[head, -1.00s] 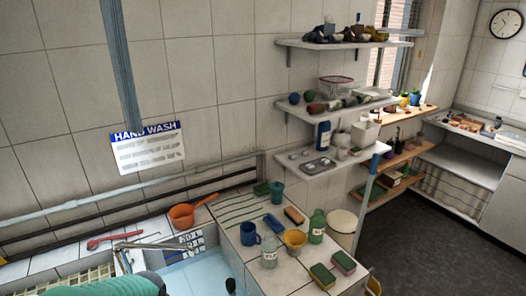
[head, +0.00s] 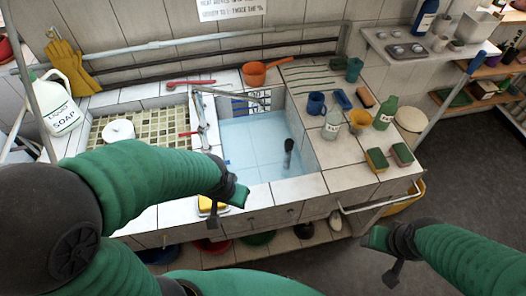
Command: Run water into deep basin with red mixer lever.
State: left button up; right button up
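The deep basin (head: 250,170) is a pale blue tiled sink in the middle of the head view; I cannot tell if it holds water. A metal mixer (head: 203,125) stands at its left edge, with a spout (head: 235,95) reaching over the back of the basin. A red lever (head: 188,133) sticks out left of the mixer. Another red handle-like piece (head: 190,83) lies behind it. My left gripper (head: 228,200) is over the front edge of the sink, apart from the lever. My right gripper (head: 385,256) is low at right, over the floor. Their finger openings are unclear.
A dark brush (head: 289,150) is in the basin. A shallow mosaic basin (head: 140,130) with a white round item lies left. A soap jug (head: 58,105), yellow sponge (head: 211,204) and orange pan (head: 256,73) are around it. Cups, bottles and sponges crowd the right counter.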

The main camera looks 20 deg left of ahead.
aim_at(202, 130)
jog(key=u, duration=1.25)
